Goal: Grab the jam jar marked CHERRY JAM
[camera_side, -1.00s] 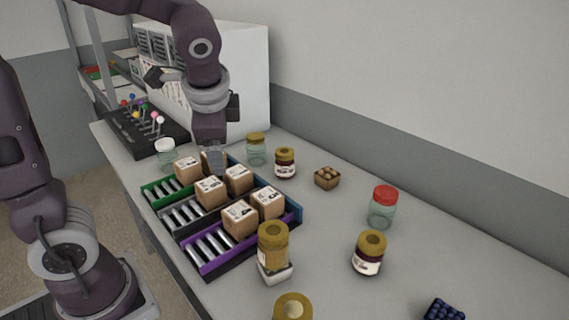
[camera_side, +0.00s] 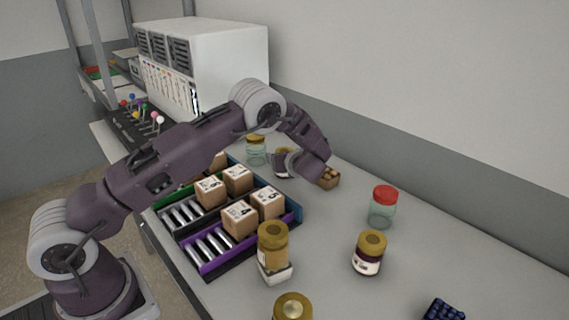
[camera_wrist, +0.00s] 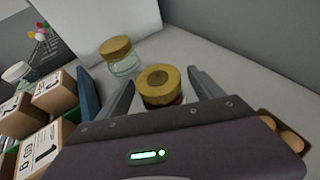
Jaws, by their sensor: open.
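A dark jam jar with a gold lid (camera_side: 281,160) stands near the wall, partly hidden by my gripper (camera_side: 298,163) in the side view. In the wrist view, its gold lid (camera_wrist: 160,80) lies between the two fingers of my gripper (camera_wrist: 161,84), which is open. One finger is on each side of the lid; I cannot tell whether either touches it. A second dark jam jar with a gold lid and pale label (camera_side: 369,253) stands at the front right. I cannot read either label.
An empty glass jar with a gold lid (camera_wrist: 121,57) stands just beside the left finger. A small box of brown round items (camera_side: 329,178) is close to my gripper's other side. Boxes fill coloured racks (camera_side: 238,181) on the left. A red-lidded jar (camera_side: 382,207) stands right, with bare table around it.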

